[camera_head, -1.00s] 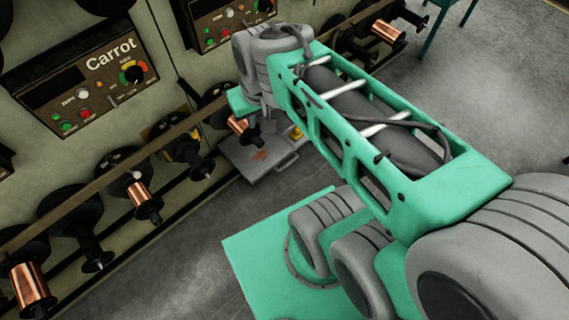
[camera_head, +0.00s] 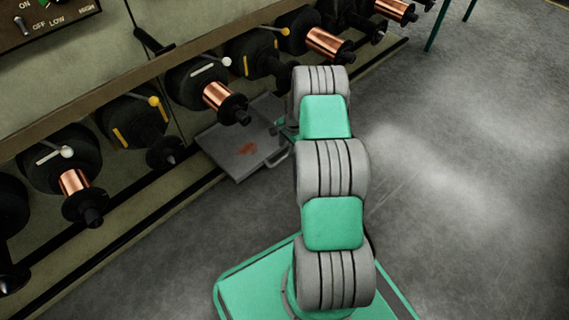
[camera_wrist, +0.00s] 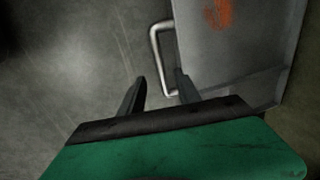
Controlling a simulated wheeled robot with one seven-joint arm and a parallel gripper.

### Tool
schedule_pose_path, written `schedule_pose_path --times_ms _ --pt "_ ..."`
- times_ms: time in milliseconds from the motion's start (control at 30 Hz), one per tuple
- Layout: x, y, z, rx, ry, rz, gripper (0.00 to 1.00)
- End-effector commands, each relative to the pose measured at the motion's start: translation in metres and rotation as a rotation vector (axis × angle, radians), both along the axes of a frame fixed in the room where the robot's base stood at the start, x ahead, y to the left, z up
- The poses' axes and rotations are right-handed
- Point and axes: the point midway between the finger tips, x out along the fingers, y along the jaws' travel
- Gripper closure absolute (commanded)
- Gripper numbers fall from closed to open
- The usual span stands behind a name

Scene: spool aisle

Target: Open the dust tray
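The dust tray (camera_head: 225,158) is a flat grey metal tray with an orange-red mark, low at the foot of the machine, sticking out below the spools. Its bar handle (camera_head: 277,158) is on the side facing the aisle. In the wrist view the tray (camera_wrist: 235,60) fills the upper right and its pale handle (camera_wrist: 154,55) faces my gripper (camera_wrist: 160,76). My two dark fingers are apart, with the lower part of the handle between them in the picture. I cannot tell if they touch it. In the head view my arm mostly hides my gripper.
Copper spools (camera_head: 218,96) and black spindles (camera_head: 135,120) line the machine to the left and above the tray. A long rail (camera_head: 100,90) runs above them. The grey floor (camera_head: 470,200) to the right is clear. Green legs (camera_head: 450,30) stand at the far right.

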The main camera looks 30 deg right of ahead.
Motion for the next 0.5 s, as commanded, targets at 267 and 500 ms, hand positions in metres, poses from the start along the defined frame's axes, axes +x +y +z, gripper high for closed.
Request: schedule_pose_path --times_ms 267,500 --pt "0.008 0.003 -0.053 0.0 0.003 0.004 0.6" --pt "0.013 0.004 -0.069 0.0 0.001 0.005 0.6"
